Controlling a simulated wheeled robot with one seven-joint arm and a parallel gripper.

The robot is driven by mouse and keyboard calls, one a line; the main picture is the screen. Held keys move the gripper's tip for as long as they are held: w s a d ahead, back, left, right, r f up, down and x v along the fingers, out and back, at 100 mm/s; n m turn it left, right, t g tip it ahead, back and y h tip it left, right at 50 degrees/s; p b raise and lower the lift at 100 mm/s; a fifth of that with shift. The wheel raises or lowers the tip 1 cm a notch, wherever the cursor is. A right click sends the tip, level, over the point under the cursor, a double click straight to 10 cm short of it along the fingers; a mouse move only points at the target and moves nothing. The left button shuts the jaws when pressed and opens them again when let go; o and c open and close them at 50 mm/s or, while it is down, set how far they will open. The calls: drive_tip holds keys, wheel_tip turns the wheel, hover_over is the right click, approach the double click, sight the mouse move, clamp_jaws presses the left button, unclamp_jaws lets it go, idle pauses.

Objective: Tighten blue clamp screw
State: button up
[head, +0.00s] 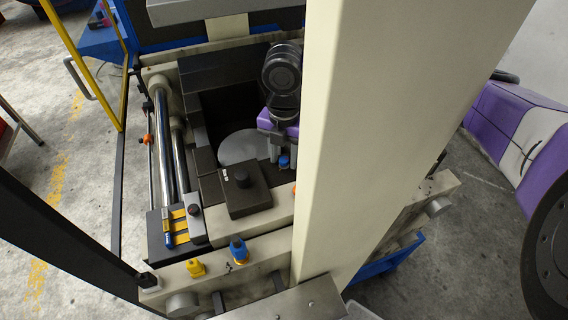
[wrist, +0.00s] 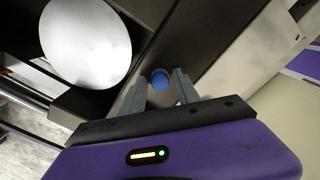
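A small round blue knob, which looks like the blue clamp screw (wrist: 160,79), sits on a dark block in the wrist view. It also shows in the head view (head: 284,161), just below my gripper (head: 283,151). In the wrist view my gripper (wrist: 161,82) points at the knob, with one grey finger on each side. The fingers are apart, with gaps between them and the knob. Its lower part and any thread are hidden.
A bright round plate (wrist: 86,44) lies beside the knob. A dark block with a black knob (head: 244,190), a yellow fitting (head: 195,268) and a blue fitting (head: 238,251) stand nearby. A large cream column (head: 400,130) blocks the right side. Steel rods (head: 163,140) run at left.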

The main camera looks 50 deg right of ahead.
drive_tip(key=shift+r+p, duration=1)
drive_tip(key=shift+r, duration=0.3)
drive_tip(key=shift+f, duration=0.1)
drive_tip(key=shift+n+b, duration=0.45)
drive_tip(key=shift+n, duration=0.75)
drive_tip(key=n+b, duration=0.1)
drive_tip(key=n, duration=0.3)
drive_tip(key=shift+f, duration=0.1)
drive_tip(key=n+b, duration=0.1)
drive_tip(key=n, duration=0.3)
drive_tip(key=shift+n+b, duration=0.3)
drive_tip(key=n, duration=0.2)
drive_tip(key=shift+n+b, duration=0.35)
drive_tip(key=shift+n, duration=0.05)
